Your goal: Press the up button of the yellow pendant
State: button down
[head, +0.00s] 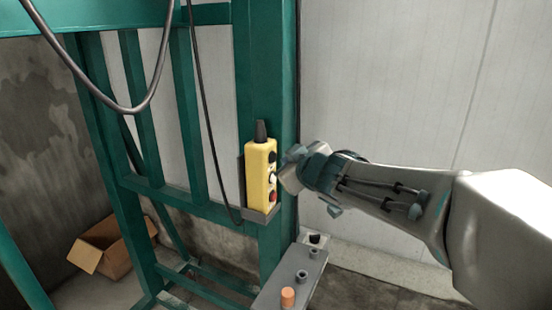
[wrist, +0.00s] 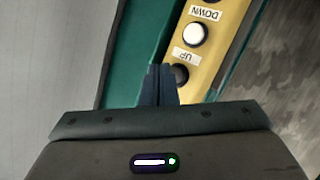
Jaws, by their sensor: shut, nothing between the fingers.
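The yellow pendant (head: 260,180) stands upright on the green frame, with a black top, dark and white buttons and a red one low down. In the wrist view the pendant (wrist: 222,45) appears upside down. Its UP label (wrist: 186,57) lies between a white button (wrist: 195,33) and a dark button (wrist: 180,75). The DOWN label (wrist: 205,13) is beyond the white button. My gripper (wrist: 161,72) is shut and empty, its tips beside the dark button and partly over its edge. I cannot tell whether they touch it. In the head view my gripper (head: 287,170) is right of the pendant.
A green steel frame (head: 133,100) stands behind and left of the pendant. Dark cables (head: 203,100) hang in front of it. A grey box with an orange button (head: 288,297) is below. A cardboard box (head: 110,250) lies on the floor. The pale wall is at right.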

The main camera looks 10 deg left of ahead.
jog(key=shift+a, duration=0.1)
jog(key=shift+w+a, duration=0.2)
jog(key=shift+a, duration=0.1)
jog(key=shift+w+a+b, duration=0.2)
jog(key=shift+a+b, duration=0.1)
jog(key=shift+a, duration=0.3)
dwell(0.9)
jog(key=shift+d, duration=0.1)
dwell(0.5)
jog(key=shift+s+d+p, duration=0.2)
jog(key=shift+d+p, duration=0.1)
jog(key=shift+d, duration=0.15)
jog(key=shift+s+d+p, duration=0.2)
jog(key=shift+d+p, duration=0.1)
jog(key=shift+d, duration=0.15)
jog(key=d+p, duration=0.1)
jog(key=s+d+p, duration=0.1)
jog(key=d, duration=0.1)
jog(key=d+p, duration=0.1)
jog(key=shift+s+d, duration=0.3)
jog(key=shift+d, duration=0.05)
